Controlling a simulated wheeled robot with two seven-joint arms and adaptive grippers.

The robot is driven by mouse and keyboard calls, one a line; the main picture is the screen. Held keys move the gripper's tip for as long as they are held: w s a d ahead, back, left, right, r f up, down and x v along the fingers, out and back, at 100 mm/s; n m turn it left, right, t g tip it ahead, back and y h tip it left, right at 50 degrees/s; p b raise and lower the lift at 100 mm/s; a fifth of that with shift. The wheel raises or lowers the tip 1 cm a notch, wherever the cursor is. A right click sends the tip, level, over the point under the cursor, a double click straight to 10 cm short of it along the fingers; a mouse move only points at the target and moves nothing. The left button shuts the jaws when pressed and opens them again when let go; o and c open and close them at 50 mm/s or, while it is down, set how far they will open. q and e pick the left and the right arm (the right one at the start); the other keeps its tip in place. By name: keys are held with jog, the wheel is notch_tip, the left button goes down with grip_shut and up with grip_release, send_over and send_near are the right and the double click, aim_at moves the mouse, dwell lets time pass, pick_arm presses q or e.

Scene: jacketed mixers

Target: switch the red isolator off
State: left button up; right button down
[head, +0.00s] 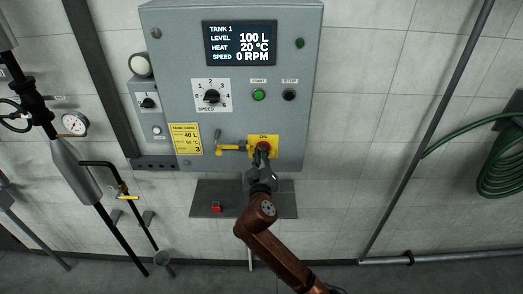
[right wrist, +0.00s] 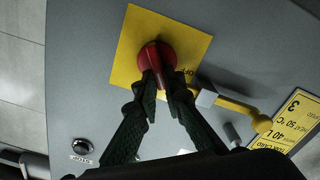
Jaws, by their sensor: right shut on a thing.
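The red isolator (head: 262,144) is a red rotary handle on a yellow plate (head: 276,152), low on the grey control panel. The plate reads "ON" above the handle in the head view. In the right wrist view the red handle (right wrist: 156,57) sits between the fingertips of my right gripper (right wrist: 164,80), which is shut on it. In the head view my right gripper (head: 261,160) reaches up from below and hides part of the handle. "OFF" lettering shows partly on the plate (right wrist: 193,40) in the right wrist view. My left gripper is not in view.
A yellow lever (head: 230,147) with a padlock-like part sits just left of the plate. Above are a speed knob (head: 211,96), a green start button (head: 258,95), a black stop button (head: 289,95) and the display (head: 240,43). A shelf (head: 275,205) with a small red object (head: 216,207) is below.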

jog(key=shift+a+f+n+p, duration=0.1)
jog(key=shift+f+n+p, duration=0.1)
jog(key=shift+n+p, duration=1.25)
jog(key=shift+a+f+n+p, duration=0.15)
jog(key=shift+n+p, duration=0.4)
jog(key=shift+n, duration=1.65)
jog(key=shift+a+f+n+p, duration=0.1)
jog(key=shift+f+n+p, duration=0.15)
jog(key=shift+n+p, duration=1.2)
jog(key=shift+n+b, duration=0.4)
jog(key=shift+n, duration=0.1)
jog(key=c, duration=2)
grip_release()
jog(key=shift+c, duration=0.2)
jog(key=s, duration=1.2)
